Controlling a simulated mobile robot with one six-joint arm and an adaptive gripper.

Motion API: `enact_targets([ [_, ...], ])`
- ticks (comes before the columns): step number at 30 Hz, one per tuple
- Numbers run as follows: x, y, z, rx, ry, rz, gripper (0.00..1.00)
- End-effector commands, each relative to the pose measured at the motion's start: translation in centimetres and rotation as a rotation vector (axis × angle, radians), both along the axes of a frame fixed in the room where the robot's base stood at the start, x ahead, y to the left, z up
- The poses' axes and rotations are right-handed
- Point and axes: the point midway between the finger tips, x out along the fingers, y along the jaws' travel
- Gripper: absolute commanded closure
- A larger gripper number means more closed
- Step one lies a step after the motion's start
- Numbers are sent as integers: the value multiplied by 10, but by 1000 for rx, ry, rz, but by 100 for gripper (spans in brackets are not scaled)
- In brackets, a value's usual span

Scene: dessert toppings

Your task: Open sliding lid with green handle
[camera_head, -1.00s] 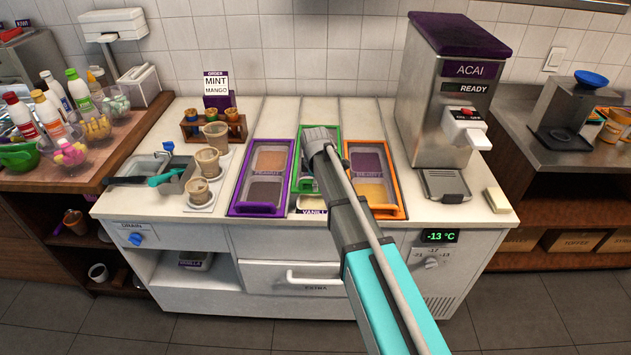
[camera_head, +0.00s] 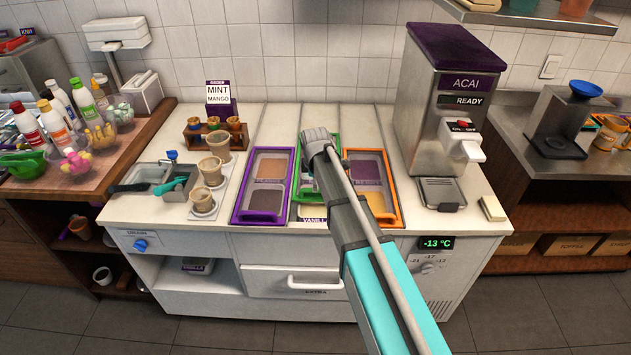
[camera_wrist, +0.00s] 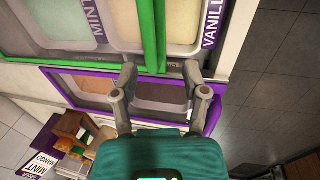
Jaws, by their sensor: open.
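The green-framed lid (camera_head: 304,182) lies between the purple-framed and orange-framed lids on the white counter. My arm covers much of it in the head view. In the wrist view, two parallel green bars (camera_wrist: 154,40) run down the top middle, with the mint and vanilla tubs on either side. I cannot tell which bar is the handle. My gripper (camera_wrist: 158,70) is open, with one finger on each side of the lower ends of the green bars. Contact with them cannot be made out. The head view hides the fingertips behind my arm.
The purple-framed lid (camera_head: 241,209) is at the left and also lies under my fingers in the wrist view (camera_wrist: 210,97). The orange-framed lid (camera_head: 391,178) is at the right. Paper cups (camera_head: 203,202) stand left. The acai machine (camera_head: 447,110) stands right.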

Motion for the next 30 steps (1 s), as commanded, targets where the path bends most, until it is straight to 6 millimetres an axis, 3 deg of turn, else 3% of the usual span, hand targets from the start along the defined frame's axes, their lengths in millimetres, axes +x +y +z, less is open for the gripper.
enact_targets([
  [30,-10,0,52,0,0,0,42],
])
